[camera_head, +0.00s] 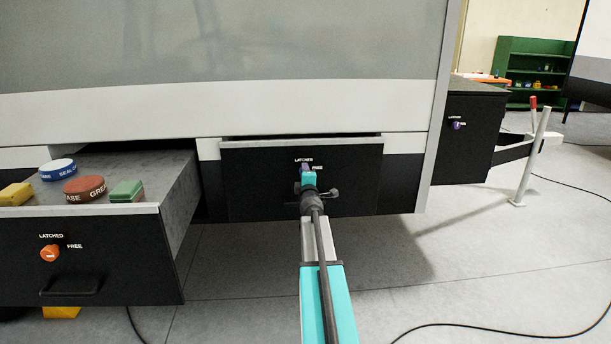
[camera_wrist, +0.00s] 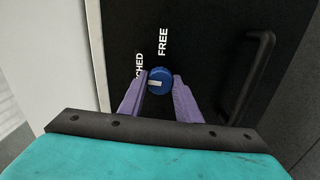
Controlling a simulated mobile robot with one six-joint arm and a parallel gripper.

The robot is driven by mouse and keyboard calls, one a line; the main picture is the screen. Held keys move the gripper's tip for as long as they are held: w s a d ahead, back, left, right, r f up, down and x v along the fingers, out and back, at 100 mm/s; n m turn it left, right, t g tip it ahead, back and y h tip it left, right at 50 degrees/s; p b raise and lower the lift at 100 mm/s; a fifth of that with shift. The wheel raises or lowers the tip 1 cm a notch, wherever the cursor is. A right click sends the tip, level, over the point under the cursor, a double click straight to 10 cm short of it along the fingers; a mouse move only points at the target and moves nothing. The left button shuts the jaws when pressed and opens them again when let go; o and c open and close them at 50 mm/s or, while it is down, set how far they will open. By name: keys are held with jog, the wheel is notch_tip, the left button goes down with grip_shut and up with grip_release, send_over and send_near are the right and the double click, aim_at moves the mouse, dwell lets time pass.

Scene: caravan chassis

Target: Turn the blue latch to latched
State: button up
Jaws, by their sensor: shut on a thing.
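The blue latch (camera_wrist: 160,75) is a round blue knob on a black drawer front. Its white mark lies on its left side in the wrist view, towards the partly hidden LATCHED label (camera_wrist: 140,67); the FREE label (camera_wrist: 163,42) is above it there. My gripper (camera_wrist: 159,82) has its two purple fingers on either side of the knob, shut on it. In the head view my gripper (camera_head: 305,168) reaches the middle drawer front (camera_head: 250,180) just under its LATCHED label and hides the knob.
At left, an open drawer (camera_head: 110,255) with an orange latch (camera_head: 49,253) sticks out, holding several coloured tins and blocks. A black box (camera_head: 470,135) with a purple latch stands at right. Cables cross the floor.

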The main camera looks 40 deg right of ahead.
jog(key=shift+s+n, duration=0.1)
jog(key=shift+n, duration=0.4)
jog(key=o, duration=1.1)
jog(key=shift+c, duration=0.2)
jog(key=shift+a, duration=0.1)
jog(key=v, duration=1.3)
jog(key=shift+s+a, duration=0.15)
jog(key=shift+s, duration=0.1)
jog(key=shift+w, duration=0.1)
